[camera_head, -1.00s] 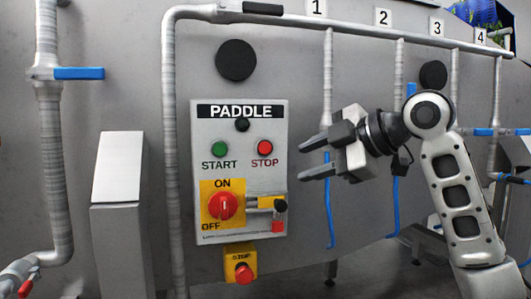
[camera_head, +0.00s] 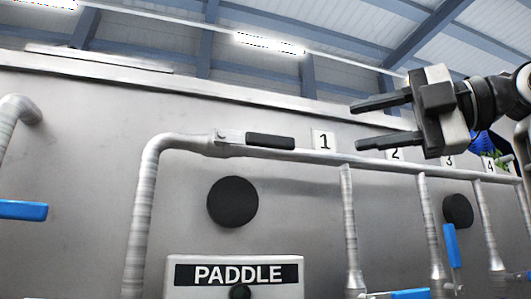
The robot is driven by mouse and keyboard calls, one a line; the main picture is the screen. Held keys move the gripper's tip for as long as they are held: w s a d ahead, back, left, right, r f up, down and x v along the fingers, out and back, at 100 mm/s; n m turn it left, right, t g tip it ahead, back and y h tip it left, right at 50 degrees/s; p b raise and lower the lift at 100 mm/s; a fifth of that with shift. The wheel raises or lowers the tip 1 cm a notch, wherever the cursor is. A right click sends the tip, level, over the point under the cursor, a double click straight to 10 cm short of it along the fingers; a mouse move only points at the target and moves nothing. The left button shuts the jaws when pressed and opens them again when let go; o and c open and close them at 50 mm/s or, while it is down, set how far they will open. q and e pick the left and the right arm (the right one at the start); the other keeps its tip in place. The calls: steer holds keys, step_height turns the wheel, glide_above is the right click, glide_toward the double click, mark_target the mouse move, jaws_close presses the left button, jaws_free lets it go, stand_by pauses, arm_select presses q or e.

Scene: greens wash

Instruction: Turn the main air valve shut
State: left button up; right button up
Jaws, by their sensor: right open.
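A valve with a black lever handle (camera_head: 270,141) sits on the grey top pipe (camera_head: 190,141), left of the number 1 plate. The handle lies along the pipe, nearly level. No label naming it as the main air valve shows. My right gripper (camera_head: 356,125) reaches in from the right with its two dark fingers pointing left. It is open and empty, apart from the handle, to its right and slightly higher in the picture. It covers part of the wall near the number 2 plate. My left gripper is not in view.
Branch pipes drop from the top pipe below the number plates (camera_head: 323,141). Blue levers (camera_head: 451,246) show on the right and a blue lever (camera_head: 22,210) at the left edge. The PADDLE panel (camera_head: 236,262) is cut off below. The wall above the handle is clear.

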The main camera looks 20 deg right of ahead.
mark_target(279, 140)
steer(key=p+x, duration=0.2)
steer(key=x, duration=1.1)
steer(key=shift+w+a+p, duration=0.1)
steer(key=shift+a+p, duration=0.3)
steer(key=shift+a, duration=0.1)
steer(key=shift+w+a, duration=0.45)
steer(key=shift+w, duration=0.05)
jaws_close()
